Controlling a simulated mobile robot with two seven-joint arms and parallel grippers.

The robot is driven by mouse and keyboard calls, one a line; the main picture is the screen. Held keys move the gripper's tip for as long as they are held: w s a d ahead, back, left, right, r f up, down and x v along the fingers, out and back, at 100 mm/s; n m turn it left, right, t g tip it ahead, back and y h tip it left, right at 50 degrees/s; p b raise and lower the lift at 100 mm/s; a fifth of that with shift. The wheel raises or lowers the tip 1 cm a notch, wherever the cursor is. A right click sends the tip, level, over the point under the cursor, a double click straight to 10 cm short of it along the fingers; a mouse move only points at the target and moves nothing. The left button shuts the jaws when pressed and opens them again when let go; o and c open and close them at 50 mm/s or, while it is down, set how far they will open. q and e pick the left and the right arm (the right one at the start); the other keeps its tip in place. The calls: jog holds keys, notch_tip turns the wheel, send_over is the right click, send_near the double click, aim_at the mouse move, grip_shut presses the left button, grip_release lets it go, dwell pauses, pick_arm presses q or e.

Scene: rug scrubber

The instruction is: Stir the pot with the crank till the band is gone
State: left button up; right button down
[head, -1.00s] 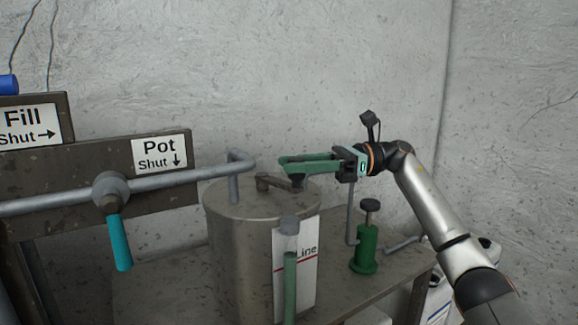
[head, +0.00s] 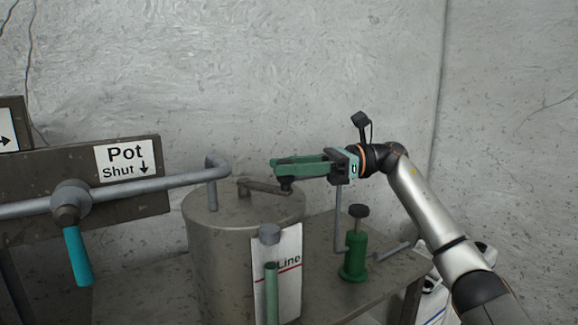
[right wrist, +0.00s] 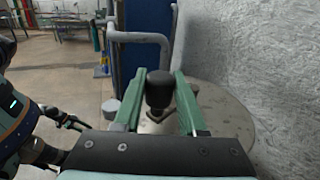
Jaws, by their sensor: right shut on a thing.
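The pot (head: 215,250) is a grey metal drum with a flat lid, in the middle of the head view. The crank (head: 262,187) lies across its lid, its arm pointing right. My right gripper (head: 285,175) comes in from the right and is shut on the crank's black knob, which shows between its green fingers in the right wrist view (right wrist: 158,90). A sight tube (head: 271,292) with green contents stands at the pot's front, before a white card (head: 290,265) with a red line marked "Line". I cannot make out a band.
A pipe (head: 150,187) with a teal-handled valve (head: 78,255) runs to the lid from the left, under a "Pot Shut" sign (head: 125,158). A green pump-like fitting (head: 355,255) stands right of the pot on the metal bench (head: 395,268). A wall is close behind.

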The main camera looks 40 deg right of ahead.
jog(key=shift+w+d, duration=0.1)
jog(key=shift+w, duration=0.05)
jog(key=shift+c, duration=2.3)
grip_release()
jog(key=shift+w, duration=0.15)
jog(key=v, duration=1.2)
jog(key=shift+s, duration=0.2)
jog(key=shift+d, duration=0.1)
